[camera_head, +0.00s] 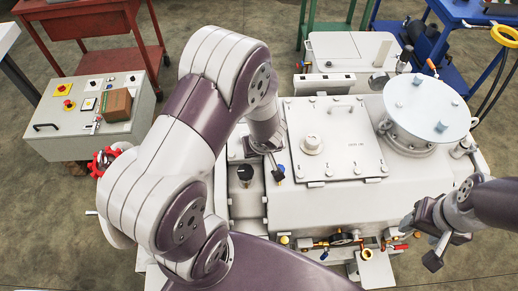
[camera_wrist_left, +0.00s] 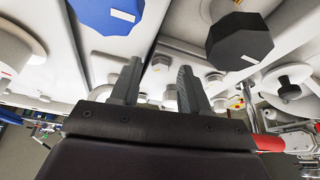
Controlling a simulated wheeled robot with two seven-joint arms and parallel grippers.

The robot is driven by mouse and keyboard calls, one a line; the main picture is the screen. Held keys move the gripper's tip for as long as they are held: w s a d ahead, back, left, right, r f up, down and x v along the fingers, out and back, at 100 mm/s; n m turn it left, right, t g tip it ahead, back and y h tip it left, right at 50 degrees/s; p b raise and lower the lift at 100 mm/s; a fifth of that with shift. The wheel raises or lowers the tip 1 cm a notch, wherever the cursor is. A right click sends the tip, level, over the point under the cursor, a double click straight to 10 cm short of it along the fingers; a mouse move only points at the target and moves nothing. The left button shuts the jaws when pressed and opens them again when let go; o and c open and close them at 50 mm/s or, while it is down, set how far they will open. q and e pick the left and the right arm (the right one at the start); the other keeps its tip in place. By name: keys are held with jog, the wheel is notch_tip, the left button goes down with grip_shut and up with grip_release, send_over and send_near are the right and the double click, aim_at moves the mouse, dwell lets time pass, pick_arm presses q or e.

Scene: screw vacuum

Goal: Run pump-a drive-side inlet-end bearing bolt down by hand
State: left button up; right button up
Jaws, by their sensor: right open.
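The vacuum pump unit (camera_head: 330,205) is a large light-grey housing in the middle of the head view. My left gripper (camera_wrist_left: 158,85) points at pale bolt heads on the housing. Its two dark fingers are apart, with a pale bolt head (camera_wrist_left: 162,62) showing beyond the gap between them. Another bolt head (camera_wrist_left: 215,82) is right of the fingers. I cannot tell which one is the drive-side inlet-end bearing bolt, or whether a finger touches one. In the head view my left arm largely hides this gripper. My right gripper (camera_head: 436,250) is open and empty at the housing's right front.
A blue knob (camera_wrist_left: 108,14) and a black knob (camera_wrist_left: 240,40) stand close to my left fingers. A round flanged lid (camera_head: 427,108) rises at the housing's back right. Brass valves (camera_head: 343,238) line its front. A control box (camera_head: 92,115) is at left. Open floor shows at right.

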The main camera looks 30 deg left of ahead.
pick_arm(q)
grip_shut()
